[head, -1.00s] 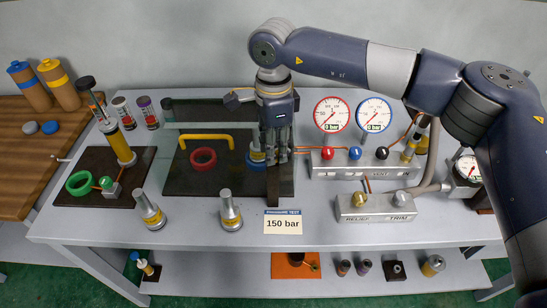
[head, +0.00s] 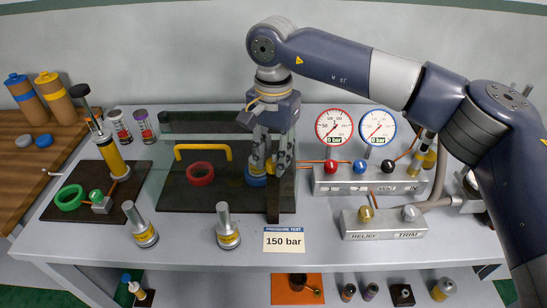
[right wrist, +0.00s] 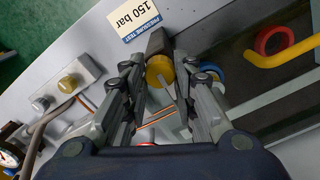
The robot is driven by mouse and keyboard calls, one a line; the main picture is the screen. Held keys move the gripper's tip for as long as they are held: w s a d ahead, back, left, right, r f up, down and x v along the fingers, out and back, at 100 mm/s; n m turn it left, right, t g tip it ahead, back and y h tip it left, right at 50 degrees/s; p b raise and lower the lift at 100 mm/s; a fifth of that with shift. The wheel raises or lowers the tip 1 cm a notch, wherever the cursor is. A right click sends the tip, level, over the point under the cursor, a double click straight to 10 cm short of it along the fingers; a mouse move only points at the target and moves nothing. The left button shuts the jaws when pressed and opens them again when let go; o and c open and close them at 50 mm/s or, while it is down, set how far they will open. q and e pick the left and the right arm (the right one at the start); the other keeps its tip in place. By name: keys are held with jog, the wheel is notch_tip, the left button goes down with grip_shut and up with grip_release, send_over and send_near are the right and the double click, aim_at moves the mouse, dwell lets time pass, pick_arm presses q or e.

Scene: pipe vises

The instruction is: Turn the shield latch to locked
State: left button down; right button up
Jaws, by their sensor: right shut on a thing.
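The shield latch shows as a yellow round knob (right wrist: 160,71) with a pale bar across it, on a dark post (head: 273,204) at the right front of the test plate. My right gripper (head: 271,166) is shut on the latch; the right wrist view shows its fingers (right wrist: 163,76) on either side of the knob. In the head view the fingers mostly hide it. The clear shield has a yellow handle (head: 203,147), left of the gripper. I cannot read the latch's lock position. My left gripper is not in view.
A red ring (head: 200,173) and a partly hidden blue ring (head: 254,178) lie on the dark plate (head: 180,195). The gauge manifold (head: 330,184) and relief/trim block (head: 385,228) stand right. A metal-topped fitting (head: 228,228) and the 150 bar card (head: 284,240) are in front.

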aim_at(273, 161)
jog(key=shift+n, duration=0.3)
dwell(0.4)
jog(key=o, duration=1.1)
jog(key=shift+c, duration=0.2)
notch_tip(273, 161, up, 12)
